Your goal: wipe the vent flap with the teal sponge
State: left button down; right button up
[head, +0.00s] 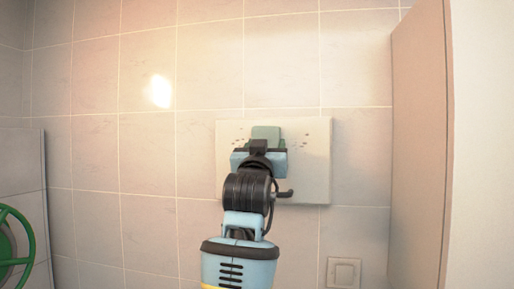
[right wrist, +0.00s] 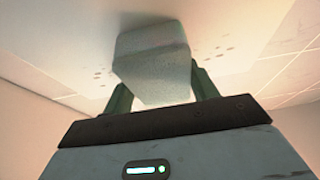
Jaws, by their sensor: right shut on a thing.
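The vent flap (head: 309,172) is a pale, nearly square panel on the tiled wall in the head view. Small dark specks lie on its upper part, to the left and right of my gripper. It also shows in the right wrist view (right wrist: 85,62), with specks beside the sponge. My right gripper (head: 264,147) is in front of the flap, shut on the teal sponge (head: 266,132). In the right wrist view the sponge (right wrist: 153,65) is a pale block between the two green fingers, its far end at or very near the flap. I cannot tell if they touch. My left gripper is not in view.
A beige upright panel (head: 418,140) stands out from the wall at the right. A small wall switch (head: 343,272) is below the flap. A green wheel (head: 15,245) is at the lower left. The tiled wall left of the flap is bare.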

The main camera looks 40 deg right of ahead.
aim_at(311, 141)
jog(key=shift+s+d, duration=0.25)
jog(key=shift+s, duration=0.05)
jog(key=shift+s, duration=0.1)
jog(key=shift+s+d, duration=1.1)
jog(key=shift+s, duration=0.05)
jog(key=shift+s+d, duration=1.05)
jog(key=shift+s, duration=0.25)
jog(key=shift+s+d, duration=1.1)
jog(key=shift+s, duration=0.1)
jog(key=shift+a, duration=0.1)
